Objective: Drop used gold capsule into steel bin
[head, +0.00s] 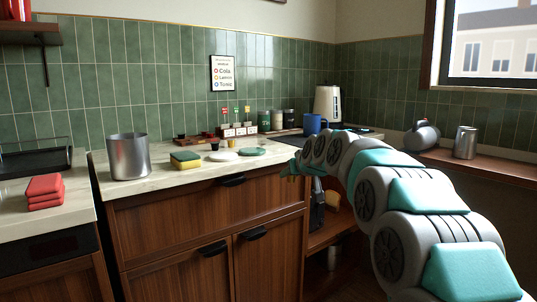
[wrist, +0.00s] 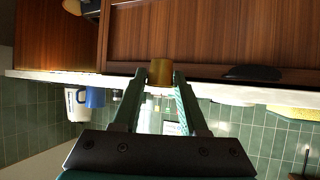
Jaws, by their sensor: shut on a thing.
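My gripper (wrist: 160,84) is shut on the gold capsule (wrist: 160,72), which sits between the fingertips in the wrist view. In the head view my gripper (head: 289,171) is in front of the counter's right part, and I cannot make out the held capsule there. The steel bin (head: 129,158) is an open-topped metal cylinder standing upright on the left part of the counter. My gripper is well to the right of it. The inside bottom of the bin is hidden.
A sponge (head: 185,159), a white disc (head: 223,156) and a green disc (head: 251,151) lie between bin and gripper. Small capsules and a sign rack (head: 233,131) stand behind. A blue mug (head: 315,124) and white kettle (head: 327,105) are at right. Red cloths (head: 44,192) lie left.

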